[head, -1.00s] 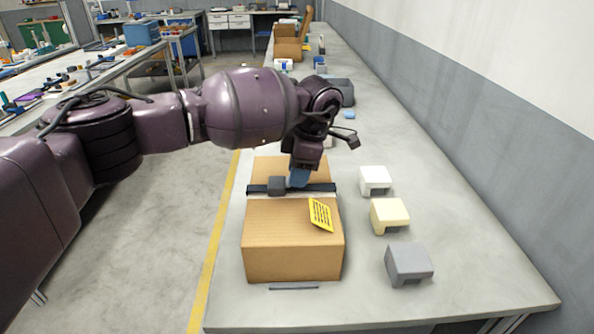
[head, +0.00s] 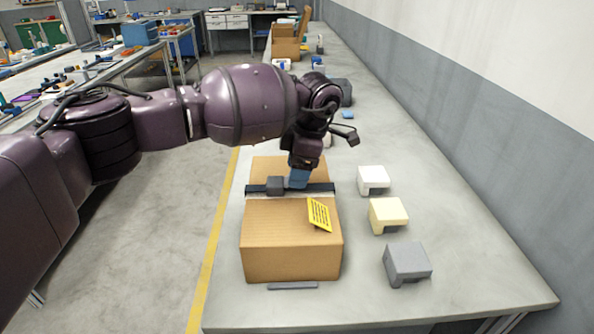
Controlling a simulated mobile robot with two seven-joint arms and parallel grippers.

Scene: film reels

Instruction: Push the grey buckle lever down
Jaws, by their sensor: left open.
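A cardboard box (head: 291,245) stands on the grey table, with a dark strap (head: 320,188) running across its top. The grey buckle (head: 276,186) sits on the strap, left of the box's middle. I cannot make out its lever clearly. My left gripper (head: 298,182) is open and points down just to the right of the buckle, close above the strap. A small gap seems to lie between them, but I cannot tell whether they touch. A yellow printed label (head: 319,214) is on the box top in front of the gripper. My right gripper is not in view.
White (head: 373,179), cream (head: 388,214) and grey (head: 407,262) corner-shaped blocks stand to the right of the box. A flat grey strip (head: 293,286) lies in front of it. The table's right front is clear. A wall runs along the right.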

